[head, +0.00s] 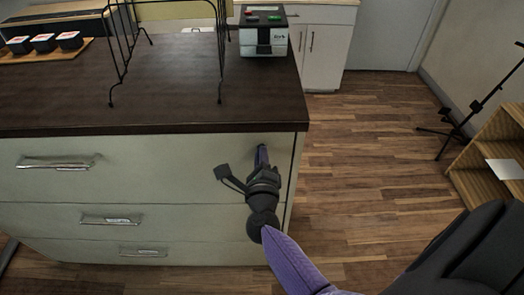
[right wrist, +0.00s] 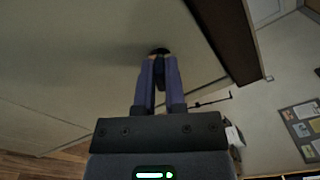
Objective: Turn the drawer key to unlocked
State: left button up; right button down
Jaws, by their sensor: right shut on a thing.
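My right gripper (head: 261,156) reaches the right end of the cabinet's top drawer front (head: 160,165). Its two purple fingers are closed together in the right wrist view (right wrist: 160,62), with their tips at a small dark piece, the drawer key (right wrist: 159,51), against the pale front. The fingers hide most of the key, so I cannot tell its turn angle. In the head view the key is hidden by the gripper. The top drawer is closed. My left gripper is not in view.
The dark countertop (head: 180,95) overhangs just above the gripper. A black wire rack (head: 122,60) and a box with red and green buttons (head: 263,35) stand on it. Lower drawers have metal handles. Wooden floor (head: 370,150) is free to the right.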

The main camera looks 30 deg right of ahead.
jog(key=n+p, duration=0.2)
jog(key=n, duration=0.3)
jog(key=shift+f+n, duration=0.1)
jog(key=shift+n, duration=0.4)
jog(key=shift+p, duration=0.3)
jog(key=c, duration=0.7)
grip_release()
jog(key=shift+a, duration=0.1)
